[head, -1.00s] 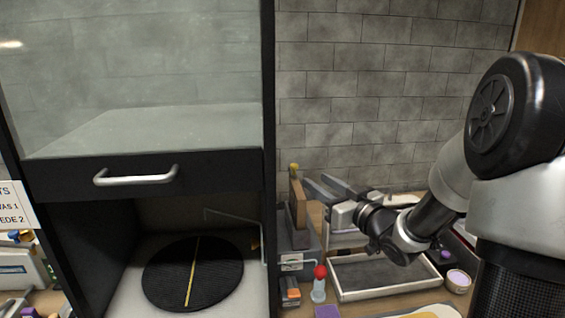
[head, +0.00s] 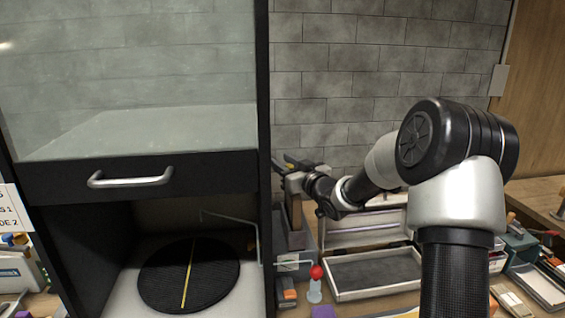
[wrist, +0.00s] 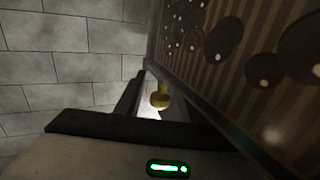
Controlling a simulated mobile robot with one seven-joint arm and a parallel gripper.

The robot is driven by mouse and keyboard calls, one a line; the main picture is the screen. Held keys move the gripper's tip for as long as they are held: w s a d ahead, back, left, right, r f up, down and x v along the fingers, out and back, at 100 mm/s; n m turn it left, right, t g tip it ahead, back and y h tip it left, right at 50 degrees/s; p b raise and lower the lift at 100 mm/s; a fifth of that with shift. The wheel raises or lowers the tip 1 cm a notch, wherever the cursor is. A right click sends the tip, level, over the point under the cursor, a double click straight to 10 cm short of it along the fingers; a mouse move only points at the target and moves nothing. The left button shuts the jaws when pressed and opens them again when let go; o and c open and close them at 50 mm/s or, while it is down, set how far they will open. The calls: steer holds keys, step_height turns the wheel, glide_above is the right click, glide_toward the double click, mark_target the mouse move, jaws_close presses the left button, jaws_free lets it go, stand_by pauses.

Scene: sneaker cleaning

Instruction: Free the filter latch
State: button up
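The filter latch looks like a small yellow knob (wrist: 160,99) in the wrist view, close to the edge of a brown ribbed filter panel (wrist: 225,75) with dark round stains. My gripper (wrist: 152,84) has its dark fingers apart, with the knob between them and a bright gap showing on its left. In the head view my gripper (head: 285,163) is at the top of the upright brown panel (head: 295,215), right of the dark cabinet post. A bit of yellow (head: 290,166) shows there among the fingers. Whether a finger touches the knob is hidden.
The glass-fronted cabinet (head: 140,178) with a silver handle and a round black turntable (head: 190,275) fills the left. A red-topped small bottle (head: 316,284) and an open tray (head: 372,275) are on the bench below my arm. The brick wall (head: 390,60) is behind.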

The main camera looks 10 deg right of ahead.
jaws_close()
